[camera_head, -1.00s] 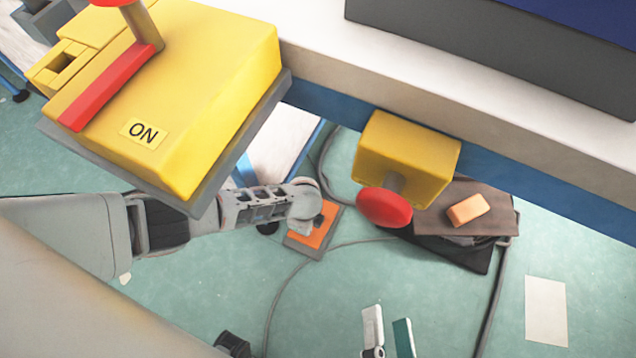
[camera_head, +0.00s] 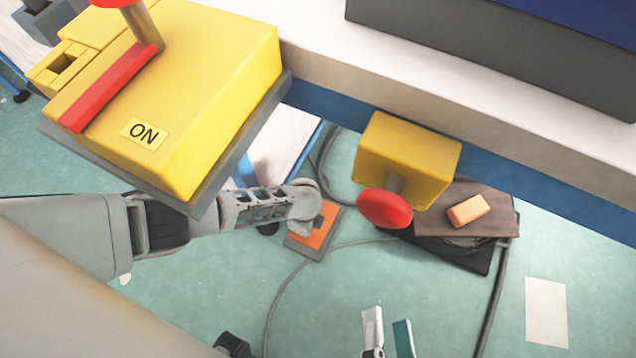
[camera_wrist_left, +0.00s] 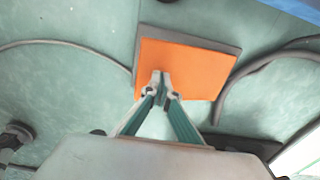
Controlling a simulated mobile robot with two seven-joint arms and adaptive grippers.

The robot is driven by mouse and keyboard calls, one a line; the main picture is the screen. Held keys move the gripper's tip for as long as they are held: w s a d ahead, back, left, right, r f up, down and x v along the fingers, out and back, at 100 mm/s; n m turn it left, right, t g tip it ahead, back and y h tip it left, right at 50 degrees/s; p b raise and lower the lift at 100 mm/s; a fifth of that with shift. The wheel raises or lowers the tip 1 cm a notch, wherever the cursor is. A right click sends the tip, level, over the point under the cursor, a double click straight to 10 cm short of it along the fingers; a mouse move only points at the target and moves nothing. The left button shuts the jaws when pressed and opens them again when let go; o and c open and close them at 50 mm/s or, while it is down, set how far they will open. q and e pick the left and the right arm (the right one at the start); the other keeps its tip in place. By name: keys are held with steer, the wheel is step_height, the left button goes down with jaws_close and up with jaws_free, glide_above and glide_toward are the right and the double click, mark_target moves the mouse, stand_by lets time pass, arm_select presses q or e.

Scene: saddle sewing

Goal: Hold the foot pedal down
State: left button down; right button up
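The foot pedal, an orange square plate on a grey base (camera_head: 325,236), lies on the green floor below the table edge. It fills the upper middle of the left wrist view (camera_wrist_left: 185,65). My left gripper (camera_head: 318,219) is over the pedal, pointing down at it. In the left wrist view its fingertips (camera_wrist_left: 160,82) are shut together in front of the orange plate, with nothing seen between them; whether they press on it cannot be told. My right gripper (camera_head: 387,316) is open and empty at the bottom, over bare floor, right of the pedal.
A yellow ON box (camera_head: 220,90) overhangs my left arm. A yellow box (camera_head: 410,150) with a red knob (camera_head: 384,208) juts from the table (camera_head: 470,110). A brown-topped black unit (camera_head: 440,222) with an orange block (camera_head: 468,211) stands right. Cables cross the floor.

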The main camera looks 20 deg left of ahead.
arm_select(q)
steer(key=r+p, duration=0.1)
steer(key=r, duration=0.1)
steer(key=r+p, duration=0.3)
steer(key=r, duration=0.1)
steer(key=shift+w, duration=0.25)
steer(key=shift+s+p, duration=0.25)
steer(key=shift+p, duration=0.05)
arm_select(e)
step_height(320, 180, up, 8)
steer(key=w+t, duration=0.1)
steer(key=w, duration=0.1)
steer(key=shift+w+f+n+t, duration=0.2)
steer(key=shift+w+n+t, duration=0.1)
steer(key=shift+w, duration=0.1)
